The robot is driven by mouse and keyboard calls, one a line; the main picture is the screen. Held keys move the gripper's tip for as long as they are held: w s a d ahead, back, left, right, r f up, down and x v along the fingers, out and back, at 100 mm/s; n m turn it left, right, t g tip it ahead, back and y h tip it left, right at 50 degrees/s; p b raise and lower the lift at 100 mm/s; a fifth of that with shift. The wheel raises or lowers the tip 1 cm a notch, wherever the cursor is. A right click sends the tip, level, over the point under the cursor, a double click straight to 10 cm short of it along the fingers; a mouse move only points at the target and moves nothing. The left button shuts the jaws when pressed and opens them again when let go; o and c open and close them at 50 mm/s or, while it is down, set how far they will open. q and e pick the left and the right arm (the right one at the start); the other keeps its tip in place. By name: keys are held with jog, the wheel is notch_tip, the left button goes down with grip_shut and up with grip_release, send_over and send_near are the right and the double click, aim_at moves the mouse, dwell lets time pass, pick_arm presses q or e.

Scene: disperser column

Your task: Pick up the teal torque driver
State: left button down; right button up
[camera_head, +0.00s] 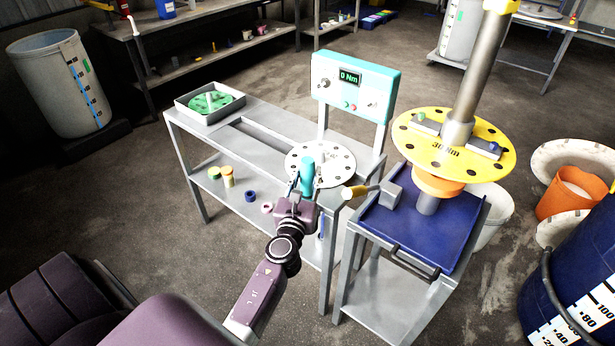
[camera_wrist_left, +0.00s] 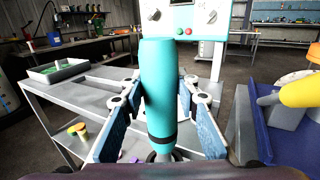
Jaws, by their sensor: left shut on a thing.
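The teal torque driver (camera_head: 307,177) stands upright between the fingers of my left gripper (camera_head: 305,188) in the head view. In the left wrist view the driver (camera_wrist_left: 158,90) fills the middle, with a dark ring near its lower end. The fingers of my left gripper (camera_wrist_left: 158,115) are shut on it from both sides. Behind it in the head view lies a round, light disc with dark holes (camera_head: 335,166) on the grey table (camera_head: 215,138). Whether the driver touches the table is hidden. My right gripper is not in view.
A turquoise panel reading 0 Nm (camera_head: 352,88) stands behind the disc. A grey tray (camera_head: 185,108) sits at the table's far left.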

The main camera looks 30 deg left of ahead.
pick_arm(q)
notch_tip(320, 180, up, 12)
jog(key=p, duration=0.7)
jog(key=shift+r, duration=0.15)
jog(key=shift+r+p, duration=0.3)
jog(key=shift+r, duration=0.65)
